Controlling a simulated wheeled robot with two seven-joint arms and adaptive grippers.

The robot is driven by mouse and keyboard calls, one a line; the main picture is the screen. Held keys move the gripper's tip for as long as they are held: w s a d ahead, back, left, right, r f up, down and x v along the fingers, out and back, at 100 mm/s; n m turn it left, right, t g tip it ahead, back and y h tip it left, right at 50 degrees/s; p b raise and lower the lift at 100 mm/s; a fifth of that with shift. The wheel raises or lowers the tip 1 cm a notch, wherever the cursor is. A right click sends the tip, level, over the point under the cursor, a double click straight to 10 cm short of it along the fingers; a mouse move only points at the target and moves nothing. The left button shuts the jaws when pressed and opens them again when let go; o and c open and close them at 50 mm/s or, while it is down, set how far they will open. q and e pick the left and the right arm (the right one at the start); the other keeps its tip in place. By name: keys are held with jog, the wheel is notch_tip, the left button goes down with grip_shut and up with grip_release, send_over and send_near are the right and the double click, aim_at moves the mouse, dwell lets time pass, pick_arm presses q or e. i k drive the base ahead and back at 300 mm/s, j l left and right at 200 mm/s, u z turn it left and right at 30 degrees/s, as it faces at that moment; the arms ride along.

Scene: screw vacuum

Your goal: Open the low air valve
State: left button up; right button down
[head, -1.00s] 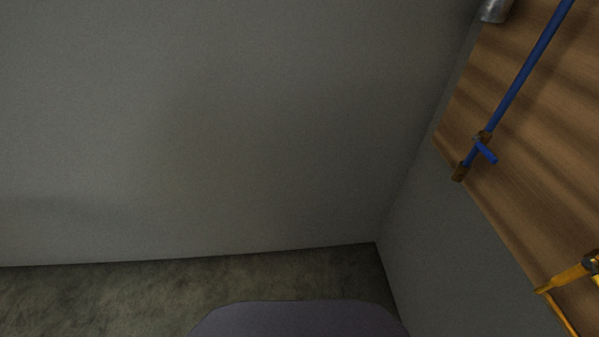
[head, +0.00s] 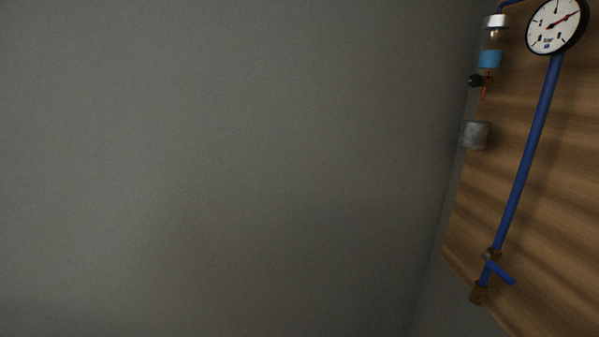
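A blue valve lever (head: 501,273) sits on a brass valve body (head: 492,255) low on a blue pipe (head: 525,165), at the right of the head view. The lever sticks out to the lower right, at an angle to the pipe. Below it the pipe ends in a brass fitting (head: 478,293). The pipe runs up to a round pressure gauge (head: 556,25) marked bar. Neither of my grippers is in view.
The valve is mounted on a wooden board (head: 565,200) on the right. A bottle with blue liquid (head: 490,58) and a grey metal cup (head: 475,135) are at the board's left edge. A bare grey wall (head: 220,150) fills the left and middle.

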aim_at(504, 275)
jog(key=z, duration=1.4)
